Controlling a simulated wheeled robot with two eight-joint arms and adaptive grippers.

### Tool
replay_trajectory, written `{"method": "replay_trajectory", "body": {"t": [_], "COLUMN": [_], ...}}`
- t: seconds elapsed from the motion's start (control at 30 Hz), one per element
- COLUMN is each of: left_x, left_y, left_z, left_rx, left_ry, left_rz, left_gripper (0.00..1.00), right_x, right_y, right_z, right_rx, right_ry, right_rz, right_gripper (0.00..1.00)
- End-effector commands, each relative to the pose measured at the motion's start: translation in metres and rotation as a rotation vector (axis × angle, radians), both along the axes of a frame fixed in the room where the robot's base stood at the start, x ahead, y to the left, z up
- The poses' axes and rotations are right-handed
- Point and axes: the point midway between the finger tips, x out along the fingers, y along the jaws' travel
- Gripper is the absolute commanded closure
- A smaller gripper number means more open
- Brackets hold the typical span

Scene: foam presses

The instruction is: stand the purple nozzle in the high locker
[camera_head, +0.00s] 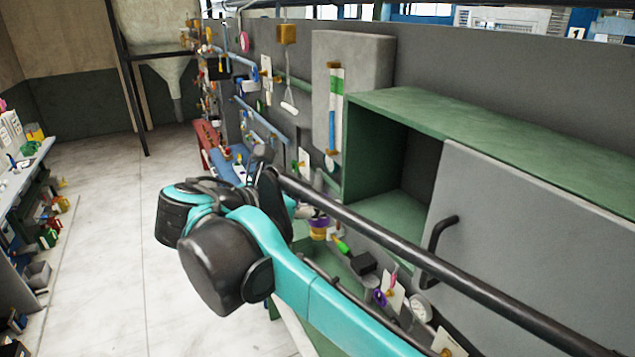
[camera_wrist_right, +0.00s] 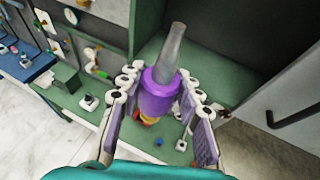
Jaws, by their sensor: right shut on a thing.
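The purple nozzle (camera_wrist_right: 158,92) has a purple body and a grey tapered tip. In the wrist view it stands between the fingers of my right gripper (camera_wrist_right: 158,108), which is shut on it, with the tip pointing up and away. The high locker (camera_head: 365,204) is a green cabinet on the wall with an open, empty-looking left bay. The gripper is left of and in front of this bay. In the wrist view the locker floor (camera_wrist_right: 205,83) lies behind the nozzle. My left gripper is not in view.
A grey door (camera_head: 540,205) with a black handle (camera_head: 437,250) covers the locker's right part; the handle also shows in the wrist view (camera_wrist_right: 297,113). Several small parts and a green bench lie below. Tools hang on the wall left of the locker. The floor (camera_head: 105,215) at left is clear.

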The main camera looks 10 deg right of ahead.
Motion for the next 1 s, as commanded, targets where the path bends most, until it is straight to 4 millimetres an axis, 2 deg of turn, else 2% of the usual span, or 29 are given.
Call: {"method": "replay_trajectory", "body": {"t": [0.27,1.0], "left_x": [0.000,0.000], "left_y": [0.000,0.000], "left_z": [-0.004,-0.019], "left_rx": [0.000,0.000], "left_ry": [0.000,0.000], "left_rz": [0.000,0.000], "left_gripper": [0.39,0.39], "right_x": [0.005,0.030], "right_y": [-0.016,-0.088], "right_z": [-0.002,-0.018], "right_rx": [0.000,0.000], "right_ry": [0.000,0.000], "right_rz": [-0.004,-0.004], "right_gripper": [1.00,1.00]}}
